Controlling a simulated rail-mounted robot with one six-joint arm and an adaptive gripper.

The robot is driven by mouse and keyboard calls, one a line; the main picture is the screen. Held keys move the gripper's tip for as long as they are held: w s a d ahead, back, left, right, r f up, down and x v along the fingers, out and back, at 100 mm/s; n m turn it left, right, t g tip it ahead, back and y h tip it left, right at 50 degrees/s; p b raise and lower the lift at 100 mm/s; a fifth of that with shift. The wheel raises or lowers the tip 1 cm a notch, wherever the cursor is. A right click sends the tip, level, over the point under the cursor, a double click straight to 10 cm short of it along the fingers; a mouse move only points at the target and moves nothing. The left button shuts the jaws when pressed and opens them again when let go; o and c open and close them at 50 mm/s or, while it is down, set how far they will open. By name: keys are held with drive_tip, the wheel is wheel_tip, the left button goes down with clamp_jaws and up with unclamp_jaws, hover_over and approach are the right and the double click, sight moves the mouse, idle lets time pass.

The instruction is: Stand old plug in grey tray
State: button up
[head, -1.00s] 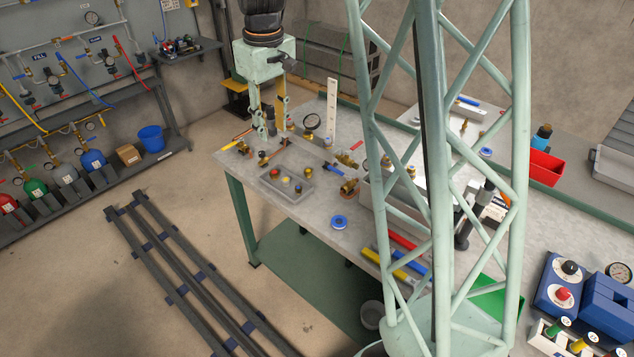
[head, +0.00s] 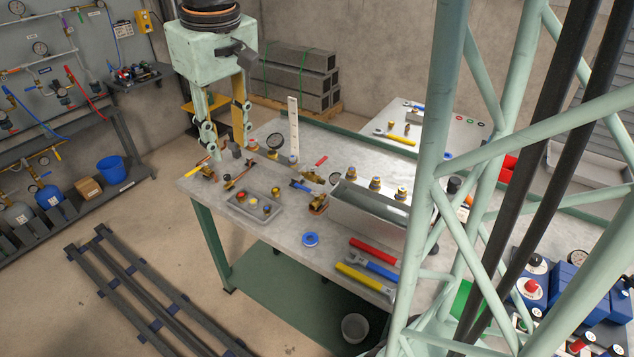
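My gripper (head: 233,154) points down over the far left part of the workbench, its two fingers spread apart. A small dark grey piece (head: 236,152) shows between the fingertips. I cannot tell whether it is the old plug, or whether it stands between the fingers or behind them. The fingers do not look closed on it. A shallow grey tray (head: 238,208) lies nearer the bench's front edge, below and right of the gripper in the picture. No fitting can be surely picked out as the old plug.
Hand tools and brass valves lie around the gripper, with a gauge (head: 275,141) and a white upright strip (head: 293,127) to its right. A larger metal bin (head: 370,222), a blue ring (head: 310,239) and colored-handled tools (head: 374,250) lie further right. Bare bench surrounds the ring.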

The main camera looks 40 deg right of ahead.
drive_tip(key=s+a+r, duration=0.1)
drive_tip(key=s+a, duration=0.1)
drive_tip(key=s, duration=0.7)
drive_tip(key=s+a+r+t, duration=0.1)
drive_tip(key=s+a+r, duration=0.1)
drive_tip(key=s, duration=0.7)
drive_tip(key=s+a+r+m, duration=0.1)
drive_tip(key=s+a, duration=0.2)
drive_tip(key=s, duration=0.6)
drive_tip(key=shift+s+r+t, duration=0.15)
drive_tip(key=shift+r+t, duration=0.25)
drive_tip(key=shift+s, duration=0.1)
